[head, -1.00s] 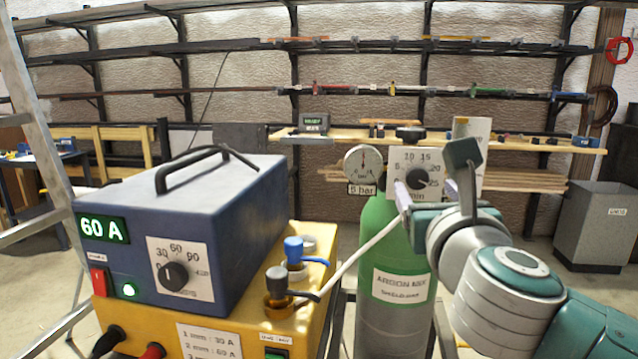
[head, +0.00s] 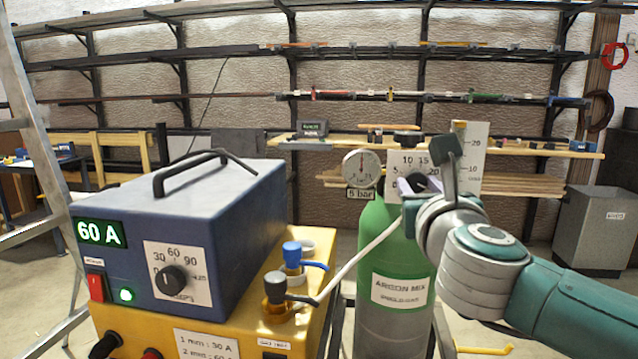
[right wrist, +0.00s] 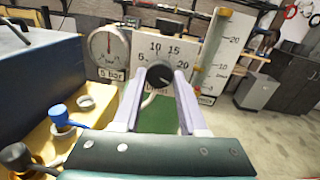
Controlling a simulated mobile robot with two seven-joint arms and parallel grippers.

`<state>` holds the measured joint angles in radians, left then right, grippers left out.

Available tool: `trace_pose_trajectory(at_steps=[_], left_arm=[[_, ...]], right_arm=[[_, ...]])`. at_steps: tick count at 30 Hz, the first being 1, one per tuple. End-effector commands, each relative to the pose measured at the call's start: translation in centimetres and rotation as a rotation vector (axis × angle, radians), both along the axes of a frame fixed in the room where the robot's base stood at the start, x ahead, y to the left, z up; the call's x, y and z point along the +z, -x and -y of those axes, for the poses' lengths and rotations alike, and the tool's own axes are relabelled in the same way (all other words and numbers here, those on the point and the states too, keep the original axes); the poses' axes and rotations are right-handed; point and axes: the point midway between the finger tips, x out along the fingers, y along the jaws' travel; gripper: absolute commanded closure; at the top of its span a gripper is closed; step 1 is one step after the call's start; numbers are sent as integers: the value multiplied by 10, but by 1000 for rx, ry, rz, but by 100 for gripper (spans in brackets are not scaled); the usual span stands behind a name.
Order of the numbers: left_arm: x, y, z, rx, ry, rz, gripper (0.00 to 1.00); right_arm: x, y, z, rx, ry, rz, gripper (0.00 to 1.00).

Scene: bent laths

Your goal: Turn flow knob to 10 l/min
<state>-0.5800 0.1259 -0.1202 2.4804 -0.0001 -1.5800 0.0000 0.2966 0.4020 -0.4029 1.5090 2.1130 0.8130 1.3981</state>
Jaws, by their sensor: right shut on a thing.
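The black flow knob (head: 424,183) sits on a white dial plate (head: 408,161) above the green argon cylinder (head: 386,240). The dial numbers 5, 10, 15 and 20 show in the right wrist view, where the knob (right wrist: 159,77) is seen head-on. My right gripper (right wrist: 160,75) is shut on the knob, one pale finger on each side. A small white mark shows on the knob's face toward the right; its exact reading is hard to tell. Right of the dial stands a flow tube with a scale plate (right wrist: 228,42) marked 10 and 20. My left gripper is out of view.
A pressure gauge (head: 361,168) labelled 5 bar is left of the dial. A blue welding unit (head: 200,220) showing 60 A stands on a yellow box (head: 310,262) at left. A pale hose (head: 362,258) runs from the box to the cylinder.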

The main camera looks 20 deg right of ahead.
Motion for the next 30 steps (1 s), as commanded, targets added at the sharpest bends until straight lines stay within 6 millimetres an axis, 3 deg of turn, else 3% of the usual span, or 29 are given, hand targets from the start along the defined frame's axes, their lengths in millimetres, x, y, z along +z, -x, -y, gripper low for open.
trace_pose_trajectory(at_steps=[8,20,30], left_arm=[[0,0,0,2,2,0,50],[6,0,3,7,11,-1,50],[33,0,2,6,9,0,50]], right_arm=[[0,0,0,0,0,0,100],[2,0,0,0,29,-19,100],[4,1,0,-1,212,-136,100]])
